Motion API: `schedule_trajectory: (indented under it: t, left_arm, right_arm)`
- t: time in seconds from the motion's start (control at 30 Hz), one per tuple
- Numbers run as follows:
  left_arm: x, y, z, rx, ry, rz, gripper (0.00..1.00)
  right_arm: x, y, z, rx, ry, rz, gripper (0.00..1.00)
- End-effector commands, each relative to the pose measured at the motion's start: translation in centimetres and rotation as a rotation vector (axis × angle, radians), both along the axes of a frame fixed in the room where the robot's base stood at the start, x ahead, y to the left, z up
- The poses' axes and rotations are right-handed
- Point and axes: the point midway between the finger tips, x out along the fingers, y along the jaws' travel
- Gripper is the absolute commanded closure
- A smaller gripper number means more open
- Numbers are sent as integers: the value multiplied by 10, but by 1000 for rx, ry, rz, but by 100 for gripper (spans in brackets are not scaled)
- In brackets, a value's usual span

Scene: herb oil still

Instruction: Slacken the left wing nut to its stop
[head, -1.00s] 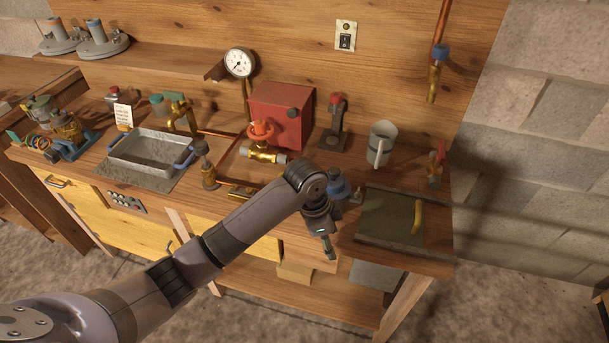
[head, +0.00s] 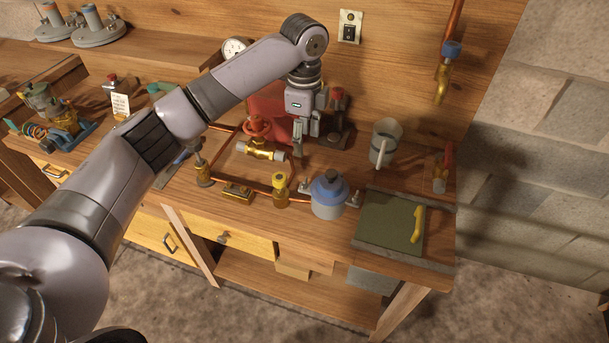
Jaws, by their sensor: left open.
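A grey pot with a blue lid (head: 329,188) stands on the bench near its front edge. Small metal parts that look like wing nuts sit on both sides of it, the left wing nut (head: 305,185) and the right one (head: 355,198). They are too small to tell how far they are turned. My left gripper (head: 306,142) is open and empty. It points down above the bench, behind the pot in the picture and apart from the left wing nut. My right gripper is not in view.
A red-handled brass valve (head: 262,150) on copper pipe is left of my gripper. A red box (head: 268,108) and a red-topped stand (head: 336,120) are behind it.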

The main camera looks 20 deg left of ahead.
Motion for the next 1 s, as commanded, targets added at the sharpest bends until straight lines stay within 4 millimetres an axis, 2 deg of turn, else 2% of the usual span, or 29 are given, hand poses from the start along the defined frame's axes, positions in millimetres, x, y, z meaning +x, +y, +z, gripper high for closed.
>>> schedule_trajectory:
  t: [0.1, 0.2, 0.4, 0.6, 0.8, 1.0]
  left_arm:
    - [-1, 1, -26, 2, 5, 2, 48]
    - [-1, 0, -48, 2, 6, 2, 48]
    - [-1, 0, -91, 1, 3, 2, 48]
    - [0, 0, -127, 1, 1, 1, 48]
    - [0, 0, -144, 1, 0, 2, 48]
    - [0, 0, -148, 1, -2, 1, 48]
  right_arm:
    - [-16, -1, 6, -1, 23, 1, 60]
    - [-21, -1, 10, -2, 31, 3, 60]
    - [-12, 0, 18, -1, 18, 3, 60]
    - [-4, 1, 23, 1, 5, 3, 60]
    - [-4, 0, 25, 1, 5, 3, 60]
    - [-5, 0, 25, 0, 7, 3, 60]
